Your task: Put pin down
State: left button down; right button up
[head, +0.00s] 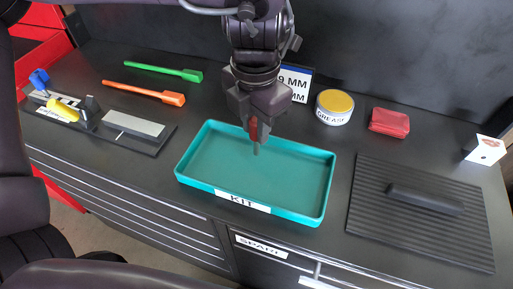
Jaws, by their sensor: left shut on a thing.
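My left gripper (256,127) points down over the back part of the teal tray labelled KIT (187,178). It is shut on a small pin (256,147), whose thin grey lower end sticks out below the fingers. The upper part of the pin is hidden by the jaws. The pin hangs about upright, and I cannot tell the exact gap to the tray floor. The tray looks empty. My right gripper is not in view.
Behind the tray are a size sign (297,82), a yellow-lidded GREASE tin (334,106) and a red pouch (389,122). A ribbed dark mat (385,220) with a dark bar (425,199) lies right. Green (160,70) and orange (145,92) tools and a clamp fixture (75,112) are left.

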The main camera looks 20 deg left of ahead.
aim_at(256, 148)
pick_arm(q)
notch_tip(256, 148, down, 3)
jog(key=shift+r, duration=0.1)
jog(key=shift+f, duration=1.75)
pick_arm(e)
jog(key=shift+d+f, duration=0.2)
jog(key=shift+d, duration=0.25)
pick_arm(q)
jog(key=shift+f, duration=0.15)
jog(key=c, duration=1.2)
grip_release()
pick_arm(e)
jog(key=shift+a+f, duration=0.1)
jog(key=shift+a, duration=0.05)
